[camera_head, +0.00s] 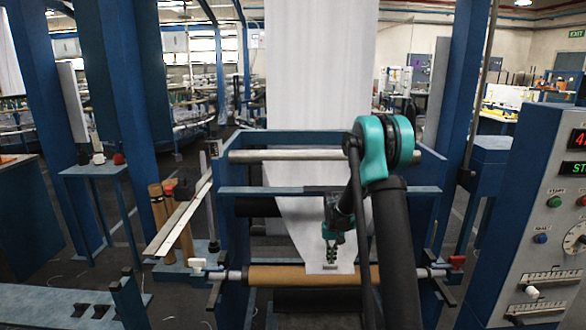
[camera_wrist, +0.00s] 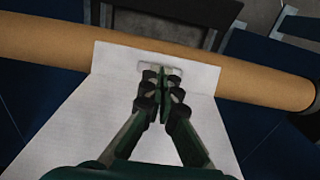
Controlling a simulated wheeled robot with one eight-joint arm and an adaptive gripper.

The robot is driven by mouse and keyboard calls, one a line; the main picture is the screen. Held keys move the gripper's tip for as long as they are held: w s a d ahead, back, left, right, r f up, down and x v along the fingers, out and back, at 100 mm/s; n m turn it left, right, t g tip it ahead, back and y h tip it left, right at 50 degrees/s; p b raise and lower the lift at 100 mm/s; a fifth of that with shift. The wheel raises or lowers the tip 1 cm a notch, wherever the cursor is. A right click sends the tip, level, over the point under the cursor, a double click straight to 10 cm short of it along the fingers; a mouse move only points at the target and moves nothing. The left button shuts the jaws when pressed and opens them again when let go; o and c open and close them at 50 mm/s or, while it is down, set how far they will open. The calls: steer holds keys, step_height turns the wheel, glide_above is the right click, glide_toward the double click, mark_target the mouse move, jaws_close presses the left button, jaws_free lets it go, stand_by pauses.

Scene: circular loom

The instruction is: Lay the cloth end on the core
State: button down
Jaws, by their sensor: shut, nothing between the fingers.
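The white cloth (camera_head: 320,80) hangs from above and narrows down to its end. The cloth end (camera_head: 309,254) lies over the middle of the brown core (camera_head: 278,275), a long tube set across the machine. In the wrist view the cloth end (camera_wrist: 112,62) overlaps the core (camera_wrist: 265,82), its far edge crossing the tube. A small pale tab (camera_wrist: 148,66) shows on the cloth just beyond the fingertips. My gripper (camera_head: 331,266) is shut and empty at the cloth end; in the wrist view its fingertips (camera_wrist: 161,82) are together over the cloth. Whether they touch it I cannot tell.
A blue frame with a steel roller (camera_head: 270,155) and a blue crossbar (camera_head: 260,191) stands around the cloth. A control panel (camera_head: 545,210) stands at right.

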steer(key=shift+r, duration=3.05)
